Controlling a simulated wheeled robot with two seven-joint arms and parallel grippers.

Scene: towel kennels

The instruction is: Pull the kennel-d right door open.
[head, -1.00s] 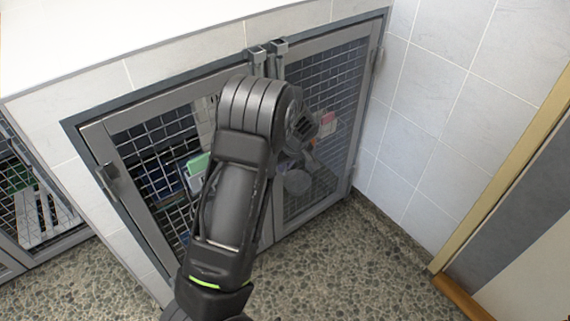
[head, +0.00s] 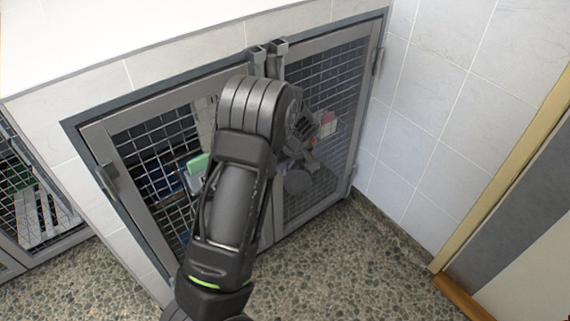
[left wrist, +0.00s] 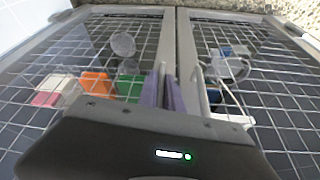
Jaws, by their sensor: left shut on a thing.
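The kennel-d right door (head: 340,85), a grey frame with wire mesh, looks shut or nearly so in the head view. The left door (head: 155,150) beside it is also shut. My left gripper (head: 304,130) is in front of the right door, mostly hidden behind my own forearm. In the left wrist view the right door (left wrist: 88,45) is on the left of the picture. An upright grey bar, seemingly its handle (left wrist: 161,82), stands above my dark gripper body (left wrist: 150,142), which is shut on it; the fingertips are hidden. My right gripper is not in view.
Two latches (head: 268,52) sit at the top where the doors meet. A tiled wall (head: 445,100) stands close on the right, beside the right door's hinges. The pebbled floor (head: 330,265) in front is clear. Coloured items show behind the mesh.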

